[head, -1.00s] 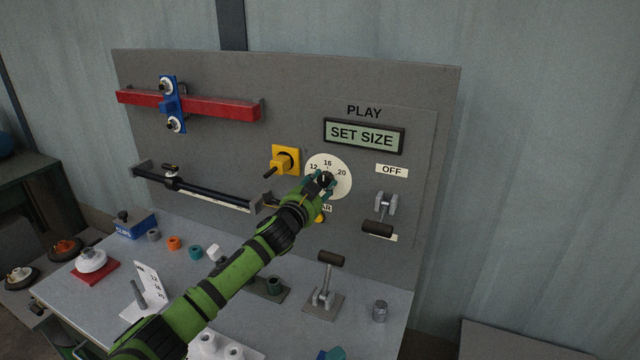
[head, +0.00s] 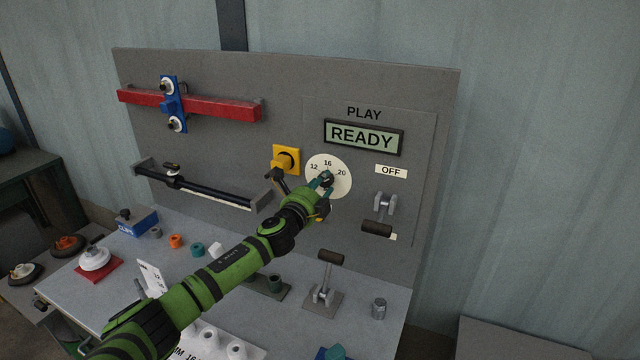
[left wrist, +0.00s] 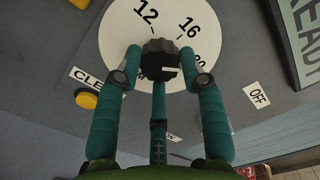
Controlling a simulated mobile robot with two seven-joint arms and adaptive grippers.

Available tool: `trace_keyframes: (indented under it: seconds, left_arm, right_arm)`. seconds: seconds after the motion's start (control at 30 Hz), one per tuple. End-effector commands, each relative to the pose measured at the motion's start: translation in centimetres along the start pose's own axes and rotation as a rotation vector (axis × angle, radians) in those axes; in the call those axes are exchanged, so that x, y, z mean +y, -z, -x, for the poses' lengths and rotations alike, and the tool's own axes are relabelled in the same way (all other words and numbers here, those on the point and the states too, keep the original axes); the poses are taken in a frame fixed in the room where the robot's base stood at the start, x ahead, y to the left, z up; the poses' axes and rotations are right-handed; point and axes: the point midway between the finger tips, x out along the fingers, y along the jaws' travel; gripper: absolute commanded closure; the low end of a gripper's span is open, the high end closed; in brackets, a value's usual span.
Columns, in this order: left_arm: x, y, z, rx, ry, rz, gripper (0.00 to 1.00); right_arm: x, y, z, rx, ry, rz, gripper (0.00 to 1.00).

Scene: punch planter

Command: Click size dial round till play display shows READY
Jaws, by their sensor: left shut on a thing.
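The size dial is a round white plate (head: 341,163) marked 12, 16 and 20 on the upright grey panel, with a dark knob at its centre. In the left wrist view the black knob (left wrist: 162,60) has a white pointer mark, which points towards the 20 there. My left gripper (head: 326,182) is shut on the knob, with its teal fingers on either side of it. The play display (head: 361,137) above the dial reads READY; part of it also shows in the left wrist view (left wrist: 303,35). My right gripper is not in view.
An OFF label (head: 391,171) and a lever with a dark handle (head: 377,228) are right of the dial. A yellow switch (head: 285,160) is close on its left. A yellow button (left wrist: 86,100) is near the fingers. Several small parts stand on the table below.

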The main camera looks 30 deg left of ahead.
Motion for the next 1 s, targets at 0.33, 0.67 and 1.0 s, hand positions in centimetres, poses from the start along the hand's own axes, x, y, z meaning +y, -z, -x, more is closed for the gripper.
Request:
trace_keyframes:
  seconds: [0.33,0.67,1.0]
  left_arm:
    - [-0.22,0.19,-0.03,0.005,0.005,-0.138,0.92]
    - [-0.05,0.26,0.0,0.005,0.003,-0.166,0.92]
    - [0.06,0.3,0.02,0.006,0.001,-0.165,0.36]
  right_arm:
    - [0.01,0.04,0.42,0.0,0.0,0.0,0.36]
    - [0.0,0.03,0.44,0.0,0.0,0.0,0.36]
    - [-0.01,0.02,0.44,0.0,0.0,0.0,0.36]
